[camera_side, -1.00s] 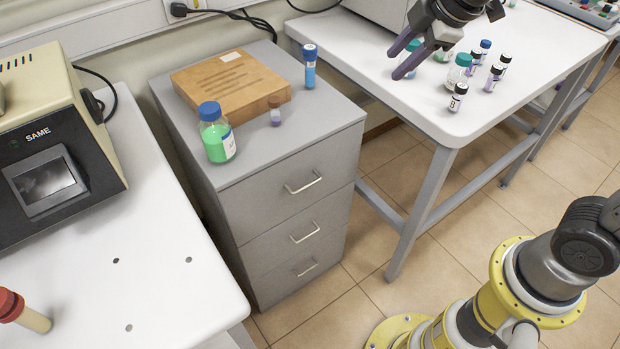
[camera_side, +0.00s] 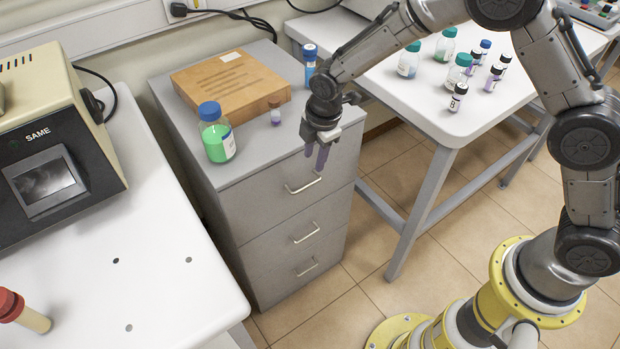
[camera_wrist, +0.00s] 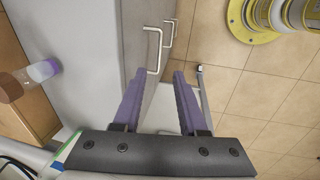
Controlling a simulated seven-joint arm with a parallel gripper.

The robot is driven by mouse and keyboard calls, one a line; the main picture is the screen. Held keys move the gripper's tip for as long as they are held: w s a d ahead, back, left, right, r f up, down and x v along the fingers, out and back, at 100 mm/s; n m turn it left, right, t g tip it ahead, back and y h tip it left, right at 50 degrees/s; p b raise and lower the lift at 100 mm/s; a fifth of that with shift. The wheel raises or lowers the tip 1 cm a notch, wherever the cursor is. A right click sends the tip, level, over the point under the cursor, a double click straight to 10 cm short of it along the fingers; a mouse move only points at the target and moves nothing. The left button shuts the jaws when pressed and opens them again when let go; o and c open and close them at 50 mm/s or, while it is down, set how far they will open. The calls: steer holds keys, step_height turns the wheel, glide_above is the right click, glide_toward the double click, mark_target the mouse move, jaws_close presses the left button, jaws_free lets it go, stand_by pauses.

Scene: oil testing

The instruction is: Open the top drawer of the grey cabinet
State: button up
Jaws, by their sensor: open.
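The grey cabinet (camera_side: 235,210) stands in the middle of the side view, with three drawers stacked in its front. The top drawer (camera_side: 265,202) is shut and has a silver bar handle (camera_side: 303,184). My gripper (camera_side: 316,160) points down in front of the cabinet's top front edge, just above the top handle. In the wrist view my gripper (camera_wrist: 158,85) has its two purple fingers apart with nothing between them. The top handle (camera_wrist: 154,50) lies a little ahead of the fingertips, close to the left finger, and I see no contact.
A white table (camera_side: 430,105) with several bottles stands to the right. Floor in front of the cabinet is clear.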

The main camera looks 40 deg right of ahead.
mark_target(309, 184)
steer(key=f, duration=0.3)
steer(key=w+f, duration=0.1)
steer(key=f, duration=0.2)
steer(key=w+f, duration=0.1)
steer(key=f, duration=0.3)
steer(key=shift+f, duration=0.1)
steer(key=shift+c, duration=0.4)
jaws_close()
stand_by(0.8)
